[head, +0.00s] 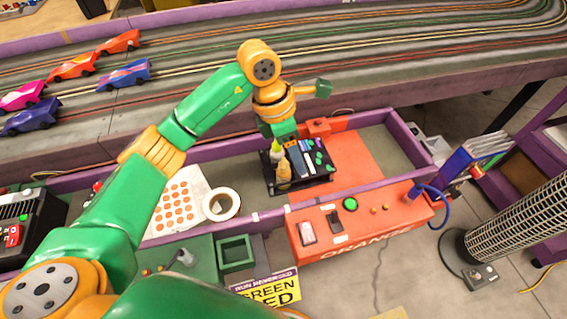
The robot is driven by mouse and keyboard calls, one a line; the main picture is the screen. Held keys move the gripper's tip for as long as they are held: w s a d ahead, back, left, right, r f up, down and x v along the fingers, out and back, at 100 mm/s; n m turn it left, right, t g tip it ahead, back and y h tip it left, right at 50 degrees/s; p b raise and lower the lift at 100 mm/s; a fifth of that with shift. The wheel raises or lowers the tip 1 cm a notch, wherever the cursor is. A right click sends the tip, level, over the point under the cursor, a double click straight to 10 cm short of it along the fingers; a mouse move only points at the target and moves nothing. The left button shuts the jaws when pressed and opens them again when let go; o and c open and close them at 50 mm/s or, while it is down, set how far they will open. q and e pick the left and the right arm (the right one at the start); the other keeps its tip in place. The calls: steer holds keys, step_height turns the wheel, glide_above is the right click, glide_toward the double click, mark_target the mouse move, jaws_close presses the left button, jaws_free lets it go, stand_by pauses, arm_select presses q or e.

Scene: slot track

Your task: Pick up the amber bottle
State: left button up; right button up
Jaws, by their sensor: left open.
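A small amber bottle (284,172) stands at the left side of a black tray (305,187) on the work surface below the slot track. My left gripper (281,147) points down from above, open, with its fingers close over the bottle and partly in front of its top. I cannot tell whether the fingers touch the bottle. My right gripper does not show.
The tray also holds several small green, purple and pale items (317,158) right of the bottle. A white tape roll (209,206) and a sheet of orange dots (176,214) lie left. An orange control box (350,232) stands in front right.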

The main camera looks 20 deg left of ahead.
mark_target(284, 163)
arm_select(q)
steer(key=a, duration=0.1)
steer(key=a+y, duration=0.2)
steer(key=a, duration=0.1)
steer(key=shift+w+a+r, duration=0.1)
steer(key=shift+w+r, duration=0.05)
steer(key=shift+r, duration=0.1)
steer(key=f, duration=0.2)
steer(key=d+f, duration=0.1)
steer(key=f, duration=0.3)
steer(key=shift+w+d+f+p, duration=0.15)
steer(key=shift+w+f+p, duration=0.1)
steer(key=shift+f+p, duration=0.05)
jaws_close()
